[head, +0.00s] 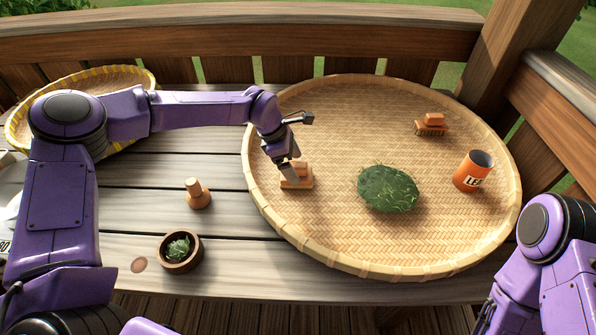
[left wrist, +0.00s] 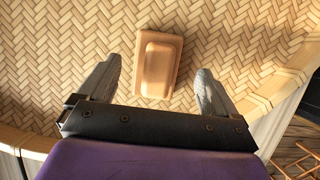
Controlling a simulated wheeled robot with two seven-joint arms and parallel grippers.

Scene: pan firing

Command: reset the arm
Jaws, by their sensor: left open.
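My left gripper (head: 288,174) is over the left side of the large round woven tray (head: 330,115), just at a small wooden block with a raised handle (head: 298,180). In the left wrist view my left gripper (left wrist: 158,88) is open, with one finger on each side of the wooden block (left wrist: 158,63) and gaps between. The block lies on the weave. My right arm shows at the lower right in the head view; its gripper is out of view.
The tray holds a green leaf pile (head: 388,188), an orange cup (head: 472,171) and a brush-like block (head: 431,125). A wooden peg (head: 197,194) and a small bowl of leaves (head: 179,251) stand on the table (head: 225,225). A yellow-rimmed basket (head: 140,78) is behind my left arm.

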